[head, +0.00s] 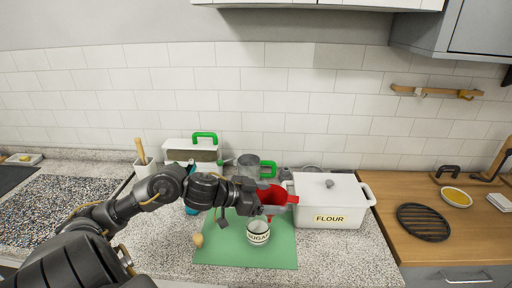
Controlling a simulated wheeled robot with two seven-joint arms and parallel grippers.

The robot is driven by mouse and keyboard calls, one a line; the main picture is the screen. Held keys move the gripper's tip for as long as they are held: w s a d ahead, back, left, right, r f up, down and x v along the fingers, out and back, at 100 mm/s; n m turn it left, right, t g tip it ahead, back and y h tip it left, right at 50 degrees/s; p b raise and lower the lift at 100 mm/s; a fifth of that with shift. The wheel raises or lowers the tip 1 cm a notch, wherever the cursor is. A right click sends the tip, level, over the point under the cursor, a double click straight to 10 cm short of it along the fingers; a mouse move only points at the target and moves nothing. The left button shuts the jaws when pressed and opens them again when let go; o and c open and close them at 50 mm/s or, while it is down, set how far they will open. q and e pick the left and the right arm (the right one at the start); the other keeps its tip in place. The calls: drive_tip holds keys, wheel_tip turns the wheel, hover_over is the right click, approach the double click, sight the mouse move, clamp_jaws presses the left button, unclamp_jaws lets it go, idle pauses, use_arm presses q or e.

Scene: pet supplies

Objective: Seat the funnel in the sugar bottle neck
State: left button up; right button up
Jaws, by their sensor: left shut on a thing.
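My left gripper (261,197) reaches in from the left and is shut on the red funnel (276,198). The funnel is held wide end up, and part of it is hidden behind the gripper. The white sugar bottle (258,238), labelled SUGAR, stands upright on the green mat (215,251). The funnel shows above the bottle and a little to its right in the head view. Its spout is small, and I cannot tell whether it touches the bottle neck. My right gripper is not in view.
The white FLOUR box (330,216) stands close on the funnel's right. A small tan object (198,240) lies on the mat's left side. Behind my arm are a grey cup (249,166) and a white container (180,147). A black trivet (423,222) lies on the wooden counter.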

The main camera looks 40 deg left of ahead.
use_arm(q)
drive_tip(key=w+a+r+n+t+y+p, duration=0.1)
drive_tip(key=a+r+n+y+p, duration=0.1)
drive_tip(key=a+r, duration=0.4)
wheel_tip(320, 180, up, 2)
drive_tip(key=shift+w+r+n+y+p, duration=0.1)
drive_tip(key=shift+w+n+y+p, duration=0.2)
drive_tip(key=shift+w+y, duration=0.1)
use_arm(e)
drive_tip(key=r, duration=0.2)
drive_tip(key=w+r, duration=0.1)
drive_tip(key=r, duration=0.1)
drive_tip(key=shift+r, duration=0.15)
use_arm(q)
wheel_tip(320, 180, down, 6)
drive_tip(key=b, duration=0.3)
drive_tip(key=shift+r, duration=0.1)
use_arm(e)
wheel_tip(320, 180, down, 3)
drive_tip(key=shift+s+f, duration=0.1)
use_arm(q)
drive_tip(key=shift+f+b, duration=1.25)
drive_tip(key=shift+f, duration=1)
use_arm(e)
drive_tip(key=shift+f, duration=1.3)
use_arm(q)
drive_tip(key=shift+d, duration=0.1)
